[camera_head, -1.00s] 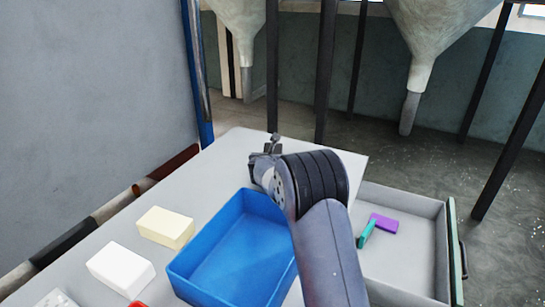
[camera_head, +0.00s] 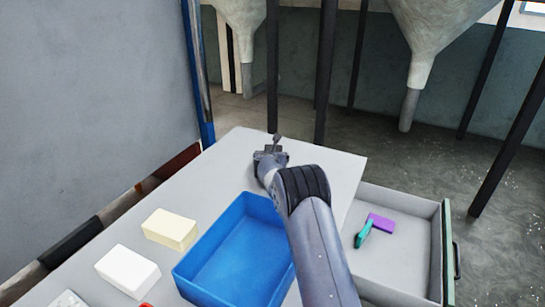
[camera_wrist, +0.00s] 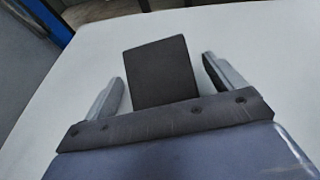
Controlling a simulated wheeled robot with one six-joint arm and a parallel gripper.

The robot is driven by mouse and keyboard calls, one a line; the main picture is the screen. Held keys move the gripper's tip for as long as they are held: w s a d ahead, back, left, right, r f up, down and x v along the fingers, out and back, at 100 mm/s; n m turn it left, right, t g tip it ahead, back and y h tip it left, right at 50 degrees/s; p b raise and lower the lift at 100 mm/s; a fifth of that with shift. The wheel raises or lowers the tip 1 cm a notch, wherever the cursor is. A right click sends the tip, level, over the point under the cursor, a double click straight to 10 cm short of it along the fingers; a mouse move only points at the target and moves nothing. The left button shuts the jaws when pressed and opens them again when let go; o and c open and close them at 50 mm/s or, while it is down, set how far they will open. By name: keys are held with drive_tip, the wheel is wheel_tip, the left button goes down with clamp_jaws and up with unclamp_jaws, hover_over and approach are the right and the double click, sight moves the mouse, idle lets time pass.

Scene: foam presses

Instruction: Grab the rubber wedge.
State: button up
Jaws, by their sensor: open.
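The rubber wedge (camera_wrist: 160,74) shows in the wrist view as a dark grey block on the pale table top. It stands between the two fingers of my gripper (camera_wrist: 162,68), with a gap on both sides. The fingers are open, and its near end is hidden by the gripper's front edge. In the head view, my gripper (camera_head: 270,152) is over the far end of the table; I cannot clearly make out the wedge there.
A blue bin (camera_head: 190,277) stands nearer on the table (camera_head: 225,165), with a cream block (camera_head: 170,229) and a white block (camera_head: 127,270) to its left. An open drawer (camera_head: 405,272) at right holds a purple block (camera_head: 381,223) and a teal item (camera_head: 363,235).

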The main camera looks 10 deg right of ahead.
drive_tip(key=shift+c, duration=0.2)
drive_tip(key=c, duration=1.2)
